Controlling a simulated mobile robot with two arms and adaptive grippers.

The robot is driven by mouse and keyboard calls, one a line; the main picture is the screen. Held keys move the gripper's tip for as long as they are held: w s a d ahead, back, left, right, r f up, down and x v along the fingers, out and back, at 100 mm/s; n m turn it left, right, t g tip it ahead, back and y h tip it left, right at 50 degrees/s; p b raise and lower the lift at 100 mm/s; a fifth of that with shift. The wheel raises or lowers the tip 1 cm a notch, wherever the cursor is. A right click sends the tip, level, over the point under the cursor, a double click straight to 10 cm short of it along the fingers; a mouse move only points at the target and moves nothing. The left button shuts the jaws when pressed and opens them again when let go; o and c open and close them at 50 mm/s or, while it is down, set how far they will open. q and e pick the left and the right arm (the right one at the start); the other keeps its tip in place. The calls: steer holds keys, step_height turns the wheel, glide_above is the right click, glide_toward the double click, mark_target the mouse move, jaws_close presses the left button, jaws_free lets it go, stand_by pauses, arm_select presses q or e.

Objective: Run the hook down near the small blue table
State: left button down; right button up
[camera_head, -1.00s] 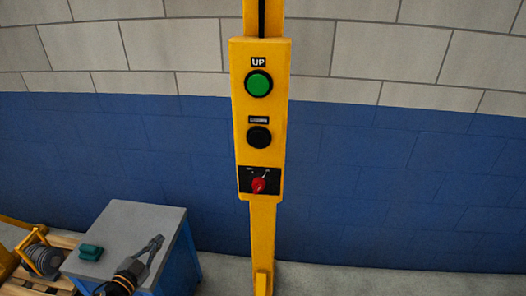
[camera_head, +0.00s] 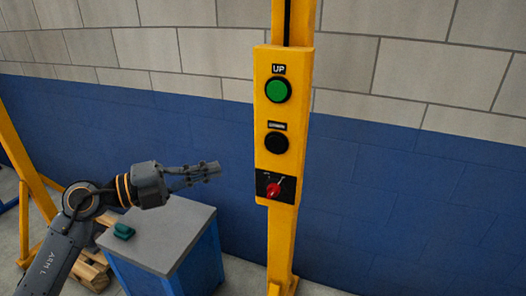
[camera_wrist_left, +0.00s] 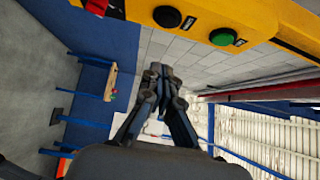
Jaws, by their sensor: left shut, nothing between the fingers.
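A yellow control box (camera_head: 283,125) on a yellow post carries a green UP button (camera_head: 278,90), a black button (camera_head: 276,142) with a small label above it, and a red rotary switch (camera_head: 273,190). My left gripper (camera_head: 214,170) is shut and empty, left of the box, above the blue table with a grey top (camera_head: 165,240). A gap separates its fingertips from the box. In the left wrist view the fingers (camera_wrist_left: 160,72) are together, with the black button (camera_wrist_left: 167,16) and green button (camera_wrist_left: 222,37) along the top. The hook does not show. My right gripper does not show.
A small dark green object (camera_head: 123,231) lies on the table top. A wooden pallet (camera_head: 95,272) and a yellow frame (camera_head: 28,185) stand at the left. The blue and grey wall (camera_head: 400,165) is behind; the space right of the post looks clear.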

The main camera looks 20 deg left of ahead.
arm_select(q)
steer(key=p, duration=0.5)
glide_toward(279, 146)
steer(key=shift+x, duration=2.9)
